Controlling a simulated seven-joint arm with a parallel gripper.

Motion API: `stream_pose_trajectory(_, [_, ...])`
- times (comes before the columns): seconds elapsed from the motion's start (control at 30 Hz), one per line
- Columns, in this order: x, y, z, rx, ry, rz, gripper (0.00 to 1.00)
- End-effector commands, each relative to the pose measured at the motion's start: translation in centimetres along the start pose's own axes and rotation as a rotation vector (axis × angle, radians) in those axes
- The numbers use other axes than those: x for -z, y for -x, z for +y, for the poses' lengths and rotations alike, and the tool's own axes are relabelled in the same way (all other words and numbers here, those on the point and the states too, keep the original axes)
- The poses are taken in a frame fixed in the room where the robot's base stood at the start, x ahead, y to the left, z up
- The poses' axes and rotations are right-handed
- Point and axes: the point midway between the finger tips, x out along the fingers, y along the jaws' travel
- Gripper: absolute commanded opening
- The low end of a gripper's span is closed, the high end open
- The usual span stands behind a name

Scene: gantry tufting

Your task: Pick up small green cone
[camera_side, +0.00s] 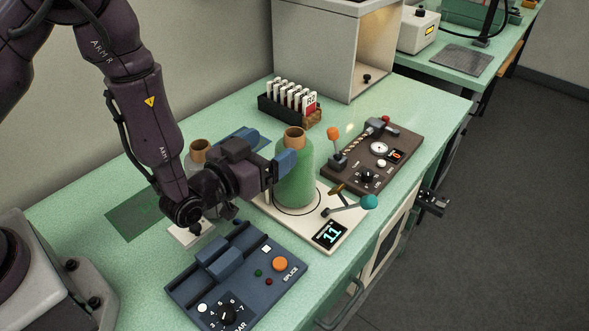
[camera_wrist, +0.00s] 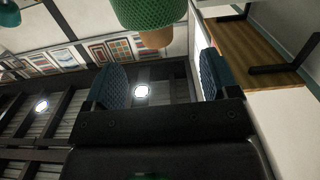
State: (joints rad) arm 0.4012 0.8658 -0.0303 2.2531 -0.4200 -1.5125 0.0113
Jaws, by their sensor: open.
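The green cone (camera_side: 295,185) stands upright, tan tip up, on a white plate device (camera_side: 340,228) with a display reading 11. My gripper (camera_side: 270,150) reaches in from the left at the height of the cone's upper part. One blue fingertip overlaps the cone's left edge in the side view; I cannot tell whether it touches. In the wrist view the green cone (camera_wrist: 150,14) shows at the top edge, tan tip downward in the picture, beyond the two separated fingers of my gripper (camera_wrist: 157,80). Nothing is held between them.
A grey cone (camera_side: 200,150) with a tan top is partly hidden behind my gripper. A blue splice box (camera_side: 237,275) lies in front, a brown device (camera_side: 372,155) to the right. A card rack (camera_side: 289,105) stands behind.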

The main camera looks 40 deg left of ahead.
Motion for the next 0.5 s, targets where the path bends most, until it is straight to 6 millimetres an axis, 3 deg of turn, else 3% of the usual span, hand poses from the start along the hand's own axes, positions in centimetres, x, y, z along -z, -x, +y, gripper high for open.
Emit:
stream_pose_trajectory(0.17, [-0.9, 0.1, 0.2, 0.002, -0.019, 0.047, 0.81])
stream_pose_trajectory(0.5, [-0.7, -3.9, 0.2, 0.003, -0.019, 0.050, 0.81])
